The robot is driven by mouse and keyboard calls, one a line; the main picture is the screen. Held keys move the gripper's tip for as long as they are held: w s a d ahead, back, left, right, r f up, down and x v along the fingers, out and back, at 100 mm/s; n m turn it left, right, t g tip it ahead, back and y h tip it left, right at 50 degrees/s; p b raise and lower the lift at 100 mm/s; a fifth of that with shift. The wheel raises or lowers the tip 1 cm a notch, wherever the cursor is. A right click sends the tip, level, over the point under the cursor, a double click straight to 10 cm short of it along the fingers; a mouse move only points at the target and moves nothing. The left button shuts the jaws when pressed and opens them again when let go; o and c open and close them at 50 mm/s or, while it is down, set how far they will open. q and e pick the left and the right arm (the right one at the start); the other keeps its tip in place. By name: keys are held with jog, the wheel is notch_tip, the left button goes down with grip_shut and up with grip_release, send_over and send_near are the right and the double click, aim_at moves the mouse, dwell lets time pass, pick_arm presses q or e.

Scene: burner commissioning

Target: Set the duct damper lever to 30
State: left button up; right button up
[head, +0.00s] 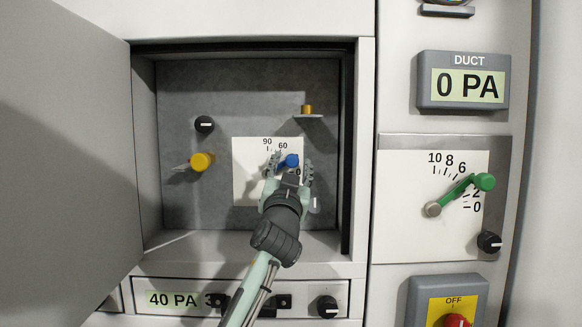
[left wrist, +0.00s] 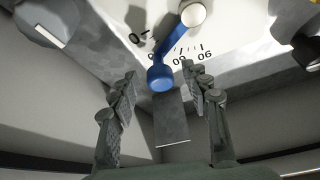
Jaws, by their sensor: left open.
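The blue lever (head: 291,160) is on a white dial plate (head: 246,185) in the open cabinet, with 90, 60 and 0 visible. In the left wrist view the lever (left wrist: 176,47) runs from a pale round pivot to a blue knob (left wrist: 160,79). It points between the 60 and the 0; the number there is hidden. My left gripper (head: 290,167) is at the dial, its fingers apart on either side of the knob. In the left wrist view the open fingertips (left wrist: 161,72) flank the knob with gaps visible. My right gripper is not in view.
A yellow knob (head: 201,161), a black knob (head: 204,124) and a brass fitting (head: 307,109) are on the cabinet's back wall. The cabinet door (head: 65,160) stands open at left. Right are a green lever (head: 484,182) and a DUCT display (head: 463,82) reading 0 PA.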

pick_arm(q)
jog(key=v, duration=1.2)
